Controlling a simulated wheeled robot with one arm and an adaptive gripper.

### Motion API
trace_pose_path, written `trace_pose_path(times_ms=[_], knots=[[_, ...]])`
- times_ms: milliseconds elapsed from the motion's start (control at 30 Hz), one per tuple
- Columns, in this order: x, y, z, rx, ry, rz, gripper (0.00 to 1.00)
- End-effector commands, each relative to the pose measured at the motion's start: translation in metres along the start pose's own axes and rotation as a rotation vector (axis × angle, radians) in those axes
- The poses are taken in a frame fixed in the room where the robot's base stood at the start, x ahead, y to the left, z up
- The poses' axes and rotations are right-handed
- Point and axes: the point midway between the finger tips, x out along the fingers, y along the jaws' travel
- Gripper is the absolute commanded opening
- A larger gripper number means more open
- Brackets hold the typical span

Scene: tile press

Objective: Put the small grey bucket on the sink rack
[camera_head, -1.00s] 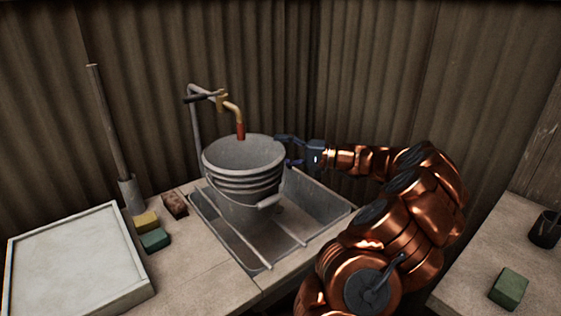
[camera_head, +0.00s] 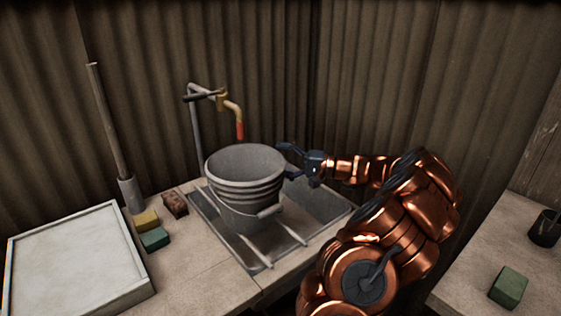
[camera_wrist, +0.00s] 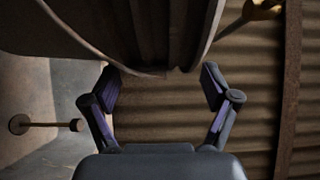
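The grey bucket (camera_head: 243,192), with ribbed bands and a handle, is upright over the sink. Its base appears to rest on the sink rack (camera_head: 259,252), whose bars show in front of it; the contact itself is hidden. My gripper (camera_head: 284,160) is at the bucket's right side near the rim, one finger above the other. In the wrist view the bucket (camera_wrist: 160,35) fills the top, and the fingers of my gripper (camera_wrist: 163,72) are spread wide with its edge between or just beyond the tips. They do not look closed on it.
A tap (camera_head: 238,118) stands behind the bucket. Left of the sink are a brown block (camera_head: 174,205), a yellow sponge (camera_head: 146,221), a green sponge (camera_head: 155,239) and a white tray (camera_head: 75,262). A green block (camera_head: 508,288) and dark cup (camera_head: 545,229) are at right.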

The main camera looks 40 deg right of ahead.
Motion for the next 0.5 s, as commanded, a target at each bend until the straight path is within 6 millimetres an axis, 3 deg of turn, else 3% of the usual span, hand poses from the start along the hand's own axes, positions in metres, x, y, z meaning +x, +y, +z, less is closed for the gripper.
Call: trace_pose_path(times_ms=[400, 500], knots=[[0.000, -0.004, 0.000, 0.001, 0.000, 0.001, 0.92], [-0.011, -0.002, -0.001, -0.002, 0.004, 0.000, 0.92]])
